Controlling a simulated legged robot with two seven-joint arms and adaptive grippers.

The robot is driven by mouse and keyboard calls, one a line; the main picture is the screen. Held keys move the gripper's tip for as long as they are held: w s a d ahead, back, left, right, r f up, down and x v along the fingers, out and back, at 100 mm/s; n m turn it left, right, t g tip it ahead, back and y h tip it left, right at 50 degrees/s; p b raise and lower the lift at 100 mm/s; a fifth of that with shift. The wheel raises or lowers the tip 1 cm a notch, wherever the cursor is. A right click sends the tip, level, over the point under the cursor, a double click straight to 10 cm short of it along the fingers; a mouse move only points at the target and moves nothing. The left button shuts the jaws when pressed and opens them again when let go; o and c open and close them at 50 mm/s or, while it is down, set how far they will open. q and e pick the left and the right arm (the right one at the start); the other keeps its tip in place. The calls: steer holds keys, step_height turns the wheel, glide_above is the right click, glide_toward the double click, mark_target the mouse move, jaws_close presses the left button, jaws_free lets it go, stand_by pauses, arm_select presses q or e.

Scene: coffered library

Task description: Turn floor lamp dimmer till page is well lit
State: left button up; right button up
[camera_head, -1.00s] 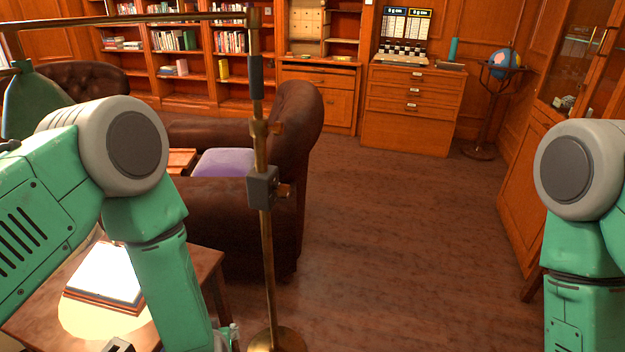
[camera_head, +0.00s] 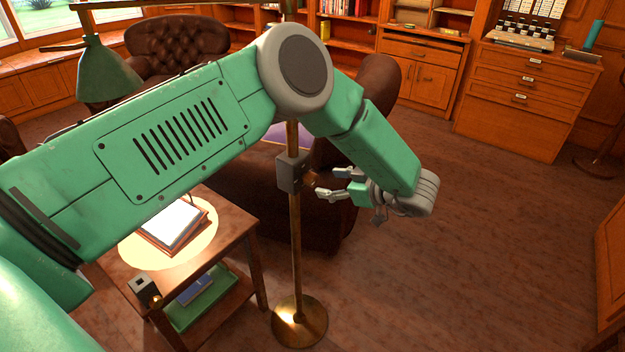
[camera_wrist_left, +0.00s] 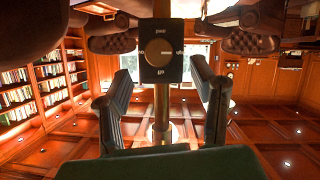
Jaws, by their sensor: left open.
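The brass floor lamp stands on a round base (camera_head: 299,325); its green shade (camera_head: 105,75) hangs at upper left. A grey dimmer box (camera_head: 290,173) is fixed on the pole, with a brass knob on its right side. In the wrist view the round knob (camera_wrist_left: 159,53) faces me with small markings around it. My left gripper (camera_head: 327,183) is open and empty just right of the knob; the fingers show either side below the dimmer in the wrist view. An open book (camera_head: 172,225) lies bright in a light pool on the side table. My right gripper is out of view.
The wooden side table (camera_head: 235,232) stands left of the pole, with a small box (camera_head: 144,290) on its near edge. A brown leather armchair (camera_head: 378,95) is behind the lamp. The floor (camera_head: 470,240) to the right is clear.

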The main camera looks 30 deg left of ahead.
mark_target(315, 180)
arm_select(q)
steer(key=shift+x, duration=1.25)
steer(key=shift+w+a+f, duration=0.25)
steer(key=shift+w, duration=0.05)
steer(key=x, duration=0.3)
steer(key=shift+s+a, duration=0.15)
steer(key=shift+a, duration=0.6)
steer(key=shift+d, duration=0.2)
steer(key=shift+c, duration=0.8)
steer(key=shift+d+r, duration=0.1)
steer(key=shift+d, duration=0.3)
steer(key=c, duration=0.6)
steer(key=shift+d, duration=0.3)
steer(key=c, duration=0.4)
steer(key=shift+a, duration=0.3)
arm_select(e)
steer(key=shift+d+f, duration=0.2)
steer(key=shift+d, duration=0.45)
